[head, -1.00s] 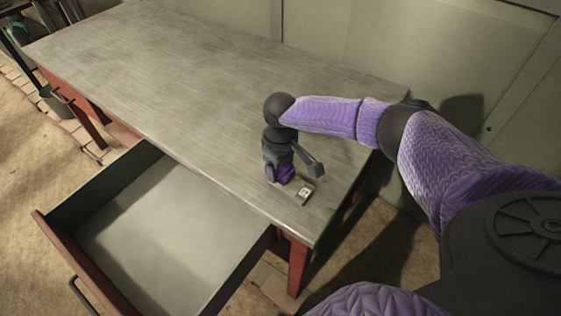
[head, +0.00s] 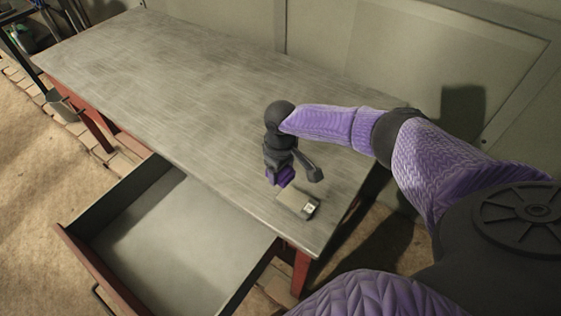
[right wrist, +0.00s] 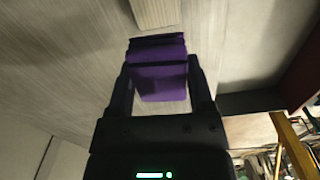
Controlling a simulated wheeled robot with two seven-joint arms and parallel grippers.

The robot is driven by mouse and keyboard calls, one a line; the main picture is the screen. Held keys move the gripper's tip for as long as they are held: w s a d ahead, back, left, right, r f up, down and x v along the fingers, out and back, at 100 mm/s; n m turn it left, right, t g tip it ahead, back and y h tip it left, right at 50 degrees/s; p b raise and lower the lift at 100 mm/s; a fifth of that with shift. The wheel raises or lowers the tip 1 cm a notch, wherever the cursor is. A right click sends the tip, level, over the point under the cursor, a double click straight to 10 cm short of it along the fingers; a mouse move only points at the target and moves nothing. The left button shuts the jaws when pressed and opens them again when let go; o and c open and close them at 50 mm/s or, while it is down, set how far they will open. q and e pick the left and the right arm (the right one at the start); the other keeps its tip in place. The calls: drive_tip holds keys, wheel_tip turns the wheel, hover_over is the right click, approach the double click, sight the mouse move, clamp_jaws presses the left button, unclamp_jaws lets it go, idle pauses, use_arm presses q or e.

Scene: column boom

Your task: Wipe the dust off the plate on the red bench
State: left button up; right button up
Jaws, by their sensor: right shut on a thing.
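My right gripper (head: 279,170) is over the right end of the bench (head: 190,75), pointing down. It is shut on a purple pad (head: 285,178), which also shows between the fingers in the right wrist view (right wrist: 160,72). A small beige plate (head: 293,202) lies on the bench just in front of and right of the pad, with a small grey block with a white face at its right end. A beige piece (right wrist: 155,12), likely the plate, shows at the top of the right wrist view. I cannot tell whether the pad touches the bench, nor make out dust. My left gripper is out of view.
The bench has a grey top and red legs. A drawer (head: 165,235) stands open and looks empty at the front. A wall (head: 380,50) runs behind the bench. The bench top left of my gripper is clear.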

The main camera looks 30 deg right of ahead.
drive_tip(key=shift+r+p, duration=0.7)
drive_tip(key=shift+r, duration=0.3)
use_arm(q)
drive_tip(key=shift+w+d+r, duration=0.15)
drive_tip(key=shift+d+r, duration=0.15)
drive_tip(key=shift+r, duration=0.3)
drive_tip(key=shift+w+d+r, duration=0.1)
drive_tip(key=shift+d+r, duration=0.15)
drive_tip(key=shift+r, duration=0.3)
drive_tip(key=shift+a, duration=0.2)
